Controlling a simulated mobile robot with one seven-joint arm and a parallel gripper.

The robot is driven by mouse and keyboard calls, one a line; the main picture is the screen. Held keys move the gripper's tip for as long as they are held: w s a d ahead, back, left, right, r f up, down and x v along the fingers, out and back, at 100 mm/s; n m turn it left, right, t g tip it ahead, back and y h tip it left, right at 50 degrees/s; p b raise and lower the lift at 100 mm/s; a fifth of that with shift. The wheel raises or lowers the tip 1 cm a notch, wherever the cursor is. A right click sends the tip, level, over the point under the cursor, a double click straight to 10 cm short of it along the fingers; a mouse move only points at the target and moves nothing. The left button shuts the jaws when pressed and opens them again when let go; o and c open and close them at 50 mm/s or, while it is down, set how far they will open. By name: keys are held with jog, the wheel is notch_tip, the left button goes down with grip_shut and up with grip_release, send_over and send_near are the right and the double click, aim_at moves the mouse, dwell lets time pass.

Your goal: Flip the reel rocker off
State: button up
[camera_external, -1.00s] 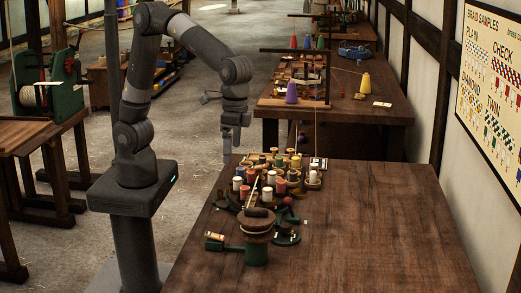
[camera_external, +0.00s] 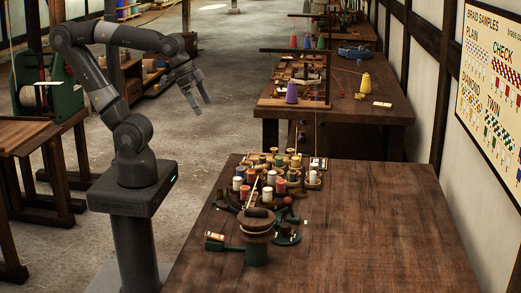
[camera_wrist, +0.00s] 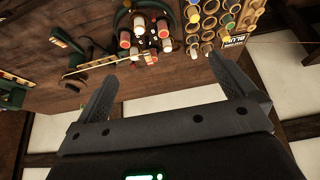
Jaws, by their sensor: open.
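I cannot make out the reel rocker for certain in either view. A green reel machine (camera_external: 50,92) with a wound cord drum stands at the far left in the external view. A green device with a round wooden top (camera_external: 257,228) stands on the near table, with a small labelled part (camera_external: 215,237) on its left arm. My gripper (camera_external: 203,108) is open and empty, raised above the floor left of the tables and away from both devices. In the wrist view my gripper's two fingers (camera_wrist: 165,75) are spread wide with nothing between them.
The near table (camera_external: 370,230) is bare on its right side. Several thread spools (camera_external: 270,180) crowd its far left part; a spool rack (camera_wrist: 212,25) also shows in the wrist view. A back table (camera_external: 380,112) holds cones and a blue coil (camera_external: 355,52). Open floor lies left.

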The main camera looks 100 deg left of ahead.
jog(key=shift+s+a+f, duration=0.25)
jog(key=shift+s+a, duration=0.2)
jog(key=shift+s, duration=0.15)
